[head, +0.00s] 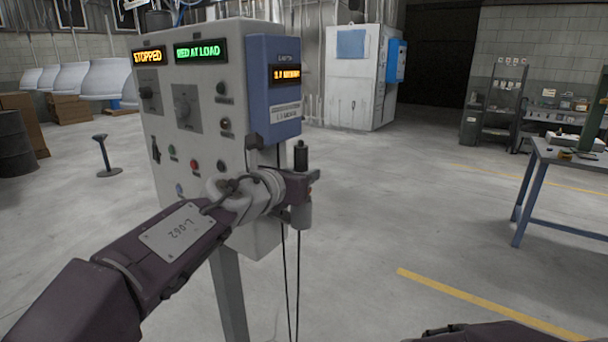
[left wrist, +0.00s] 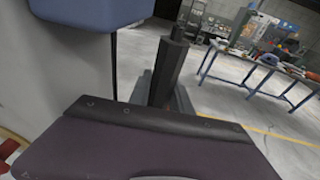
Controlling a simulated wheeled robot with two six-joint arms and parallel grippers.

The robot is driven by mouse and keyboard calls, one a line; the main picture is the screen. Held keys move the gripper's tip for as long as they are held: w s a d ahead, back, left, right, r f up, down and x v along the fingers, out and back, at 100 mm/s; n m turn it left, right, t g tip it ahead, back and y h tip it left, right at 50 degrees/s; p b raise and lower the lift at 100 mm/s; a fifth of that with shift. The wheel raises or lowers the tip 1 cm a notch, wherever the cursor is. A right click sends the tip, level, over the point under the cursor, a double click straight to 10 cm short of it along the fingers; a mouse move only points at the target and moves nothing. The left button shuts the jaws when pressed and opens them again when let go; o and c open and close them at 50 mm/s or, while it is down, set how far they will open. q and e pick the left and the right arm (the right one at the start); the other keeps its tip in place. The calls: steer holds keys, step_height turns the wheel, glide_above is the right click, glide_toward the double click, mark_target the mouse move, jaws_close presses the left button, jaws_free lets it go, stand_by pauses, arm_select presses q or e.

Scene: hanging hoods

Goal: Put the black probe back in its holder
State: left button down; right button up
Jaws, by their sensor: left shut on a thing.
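The black probe (head: 301,156) stands roughly upright in my left gripper (head: 300,184), its dark top showing above the fingers. A light grey cup-shaped piece (head: 301,215) shows just below the fingers and looks like the holder. I cannot tell whether the probe's lower end is in it. My right gripper is not in view.
The grey control panel (head: 200,130) on a post carries lit displays and the blue box (head: 273,92). Dark cables (head: 284,280) hang below the gripper. A blue-legged table (head: 570,158) stands at right. Open floor lies between.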

arm_select(q)
steer(key=shift+f, duration=0.3)
steer(key=c, duration=1.1)
jaws_free()
